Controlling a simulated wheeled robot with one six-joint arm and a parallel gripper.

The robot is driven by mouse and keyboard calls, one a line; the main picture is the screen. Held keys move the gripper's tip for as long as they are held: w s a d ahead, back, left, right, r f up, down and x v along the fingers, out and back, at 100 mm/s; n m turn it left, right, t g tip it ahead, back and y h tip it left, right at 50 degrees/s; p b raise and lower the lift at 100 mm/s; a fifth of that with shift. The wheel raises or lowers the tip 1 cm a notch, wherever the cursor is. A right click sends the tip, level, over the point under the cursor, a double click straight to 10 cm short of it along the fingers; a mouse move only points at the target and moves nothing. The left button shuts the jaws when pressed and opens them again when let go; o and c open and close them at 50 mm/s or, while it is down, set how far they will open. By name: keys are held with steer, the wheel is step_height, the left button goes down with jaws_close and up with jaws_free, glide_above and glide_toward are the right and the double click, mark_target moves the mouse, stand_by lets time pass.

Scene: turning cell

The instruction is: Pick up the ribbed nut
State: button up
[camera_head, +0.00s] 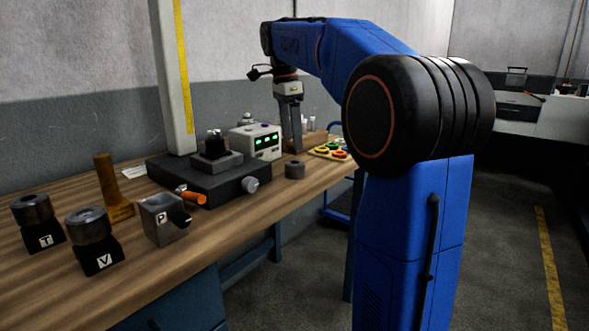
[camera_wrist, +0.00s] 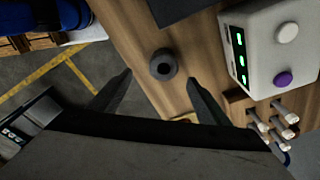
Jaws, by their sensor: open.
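A short dark grey round piece with a hole in its top stands alone on the wooden bench (camera_head: 225,225). It looks like the ribbed nut (camera_head: 295,170), though its ribs are too small to make out. In the wrist view the nut (camera_wrist: 163,65) shows ahead of and between the fingers, apart from both. My gripper (camera_head: 293,148) points down above the bench, behind the nut in the head view. In the wrist view my gripper (camera_wrist: 159,77) is open and empty, with a finger on each side of the picture.
A grey box with green displays (camera_head: 262,145) stands near the gripper. A dark fixture (camera_head: 195,178) with an orange handle (camera_head: 194,197) lies left of the nut. A yellow tray (camera_head: 325,153) with coloured rings is nearby. Marked blocks T (camera_head: 46,241), V (camera_head: 101,261) and P (camera_head: 158,228) stand at the left.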

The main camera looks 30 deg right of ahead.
glide_above(295, 169)
steer(key=w, duration=0.2)
steer(key=f, duration=0.2)
steer(key=d+f, duration=0.1)
steer(key=f, duration=0.1)
steer(key=shift+w+f, duration=0.1)
steer(key=shift+f, duration=0.1)
steer(key=shift+w+d+f, duration=0.15)
steer(key=shift+d+f, duration=0.05)
steer(key=shift+f, duration=1.1)
steer(key=shift+w+d+f, duration=0.1)
steer(key=shift+d+f, duration=0.05)
steer(key=shift+f, duration=1.1)
steer(key=shift+c, duration=0.7)
steer(key=c, duration=1.1)
